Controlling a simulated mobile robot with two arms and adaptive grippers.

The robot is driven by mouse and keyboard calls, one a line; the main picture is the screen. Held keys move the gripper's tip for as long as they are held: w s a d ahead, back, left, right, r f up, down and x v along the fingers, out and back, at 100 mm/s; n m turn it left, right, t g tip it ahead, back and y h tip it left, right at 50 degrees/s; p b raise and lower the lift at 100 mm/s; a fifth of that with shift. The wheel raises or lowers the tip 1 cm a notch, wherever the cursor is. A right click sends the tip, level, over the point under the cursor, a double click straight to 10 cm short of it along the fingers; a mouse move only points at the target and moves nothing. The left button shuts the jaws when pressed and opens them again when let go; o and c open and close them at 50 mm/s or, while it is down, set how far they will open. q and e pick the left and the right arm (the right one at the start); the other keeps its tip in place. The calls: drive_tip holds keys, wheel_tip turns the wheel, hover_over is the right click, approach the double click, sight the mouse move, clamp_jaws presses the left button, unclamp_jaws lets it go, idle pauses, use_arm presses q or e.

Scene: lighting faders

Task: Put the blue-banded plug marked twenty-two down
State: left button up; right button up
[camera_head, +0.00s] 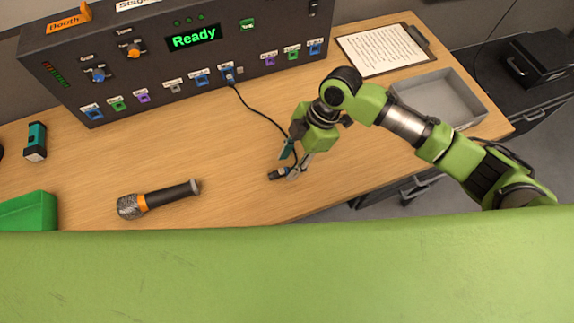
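A small dark plug (277,175) with a black cable is at the desk's front middle. Its band and marking are too small to read. My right gripper (286,167) is just above and beside it, fingers spread, one fingertip teal and one grey. The plug is by the grey fingertip and seems to rest on the desk; whether they touch I cannot tell. The cable (250,107) runs from the dark console to the plug, passing behind the gripper. My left gripper is not in view.
The console (150,62) with knobs, sockets and a green "Ready" display stands at the back. A microphone (158,198) lies front left; a teal-and-black device (36,141) is farther left. A clipboard (383,48) and grey tray (443,97) are on the right. The desk's middle is clear.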

drive_tip(key=b+v, duration=0.1)
drive_tip(key=v, duration=0.8)
drive_tip(key=shift+r, duration=0.3)
